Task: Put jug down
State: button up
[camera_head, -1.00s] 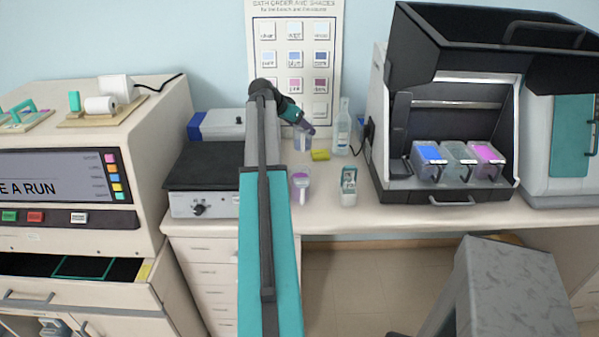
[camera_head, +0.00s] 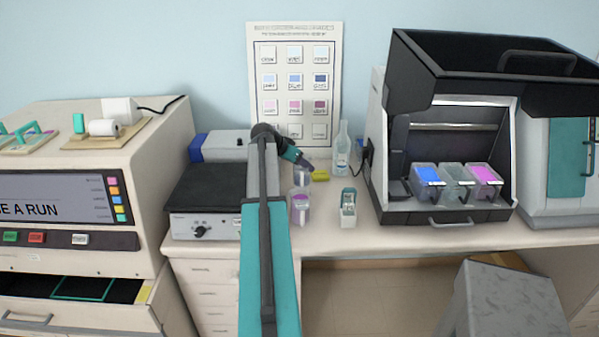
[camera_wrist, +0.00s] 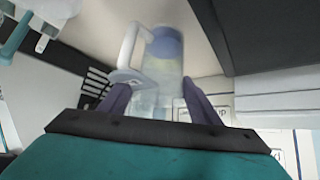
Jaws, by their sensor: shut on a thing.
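A small clear jug hangs between the fingers of my gripper (camera_head: 308,167) at the far end of my arm. In the head view the jug (camera_head: 301,177) is just behind a container with purple contents (camera_head: 300,208) and left of a yellow block (camera_head: 320,174). In the wrist view the fingers (camera_wrist: 157,100) are shut on the jug (camera_wrist: 158,75); its pale handle and a blue round area show. The jug is close to the counter (camera_head: 330,235), but I cannot tell whether its base touches.
A small white-and-green holder (camera_head: 348,208) stands right of the purple container, with a clear bottle (camera_head: 342,148) behind. A black-topped device (camera_head: 205,200) is at left. An open black machine (camera_head: 445,215) with coloured containers is at right. The front counter strip is clear.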

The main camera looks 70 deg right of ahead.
jog(key=shift+f+p, duration=0.65)
jog(key=shift+f, duration=1.2)
jog(key=shift+f, duration=0.15)
jog(key=o, duration=1.3)
jog(key=shift+r, duration=0.25)
jog(key=b+v, duration=0.3)
jog(key=v, duration=0.9)
jog(key=shift+w, duration=0.15)
